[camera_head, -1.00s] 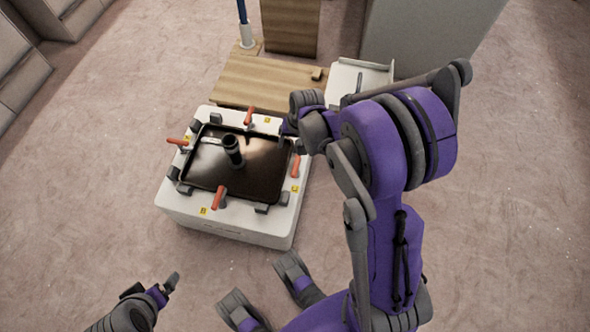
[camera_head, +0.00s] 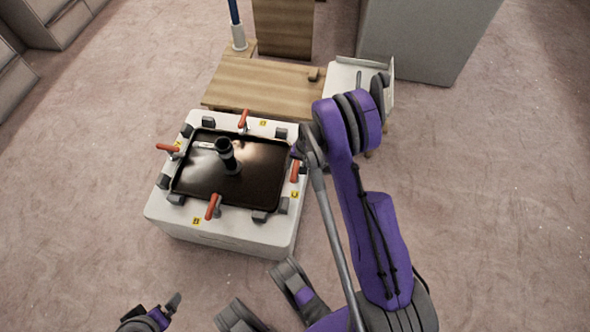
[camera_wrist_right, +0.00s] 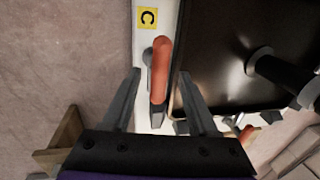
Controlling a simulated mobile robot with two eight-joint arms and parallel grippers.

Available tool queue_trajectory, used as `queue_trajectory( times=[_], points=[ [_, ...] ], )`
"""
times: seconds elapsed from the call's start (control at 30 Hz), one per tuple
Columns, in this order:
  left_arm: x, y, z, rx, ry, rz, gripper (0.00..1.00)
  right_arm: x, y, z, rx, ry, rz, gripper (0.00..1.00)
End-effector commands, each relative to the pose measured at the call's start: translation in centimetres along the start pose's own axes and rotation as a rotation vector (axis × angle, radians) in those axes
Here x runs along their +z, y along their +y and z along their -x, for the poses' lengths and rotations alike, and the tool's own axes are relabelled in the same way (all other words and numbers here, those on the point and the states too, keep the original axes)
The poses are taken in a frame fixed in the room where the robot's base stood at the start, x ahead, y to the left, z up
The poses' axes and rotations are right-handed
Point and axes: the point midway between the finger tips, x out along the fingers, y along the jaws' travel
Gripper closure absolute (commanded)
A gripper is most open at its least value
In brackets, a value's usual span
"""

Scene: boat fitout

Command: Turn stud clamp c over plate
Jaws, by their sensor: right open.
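Stud clamp c (camera_head: 295,171) has a red-orange handle and stands on the right rim of the white box, near a yellow label. In the right wrist view its handle (camera_wrist_right: 161,68) lies along the plate's edge, on the white rim beside the letter C. The dark glossy plate (camera_head: 262,183) sits in the box top. My right gripper (camera_wrist_right: 160,73) is open, with a finger on either side of the handle; contact cannot be told. In the head view it is mostly hidden by my arm. My left gripper (camera_head: 168,308) is low at the left, away from the box; its opening is unclear.
A black upright cylinder (camera_head: 228,155) stands on the plate. Other red-handled clamps stand on the left (camera_head: 167,148), far (camera_head: 243,119) and near (camera_head: 213,206) rims, among dark blocks. A wooden table (camera_head: 260,88) and a white tray (camera_head: 343,78) are behind. Floor at left is clear.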

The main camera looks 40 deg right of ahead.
Motion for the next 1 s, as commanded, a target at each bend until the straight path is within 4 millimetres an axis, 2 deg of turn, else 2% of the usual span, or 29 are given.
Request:
queue_trajectory(
  times=[0.03, 0.2, 0.5, 0.83, 1.0],
  points=[
    [0.1, 0.0, -0.3, 0.000, -0.001, 0.000, 0.00, 0.0, 0.0, -0.8, 0.000, 0.000, 0.000, 0.41],
    [0.1, 0.0, -0.6, 0.000, -0.001, 0.000, 0.00, 0.0, 0.0, -1.9, 0.000, 0.001, 0.000, 0.41],
    [0.1, 0.0, -0.5, 0.000, -0.001, 0.000, 0.00, 0.0, 0.0, -2.0, 0.000, 0.001, 0.000, 0.41],
    [0.1, 0.0, -0.5, 0.000, -0.001, 0.000, 0.00, 0.0, 0.0, -2.0, -0.001, 0.001, 0.000, 1.00],
    [0.1, 0.0, -0.5, 0.000, -0.001, 0.000, 0.00, 0.0, -0.1, -2.0, -0.001, 0.001, 0.001, 1.00]
  ],
)
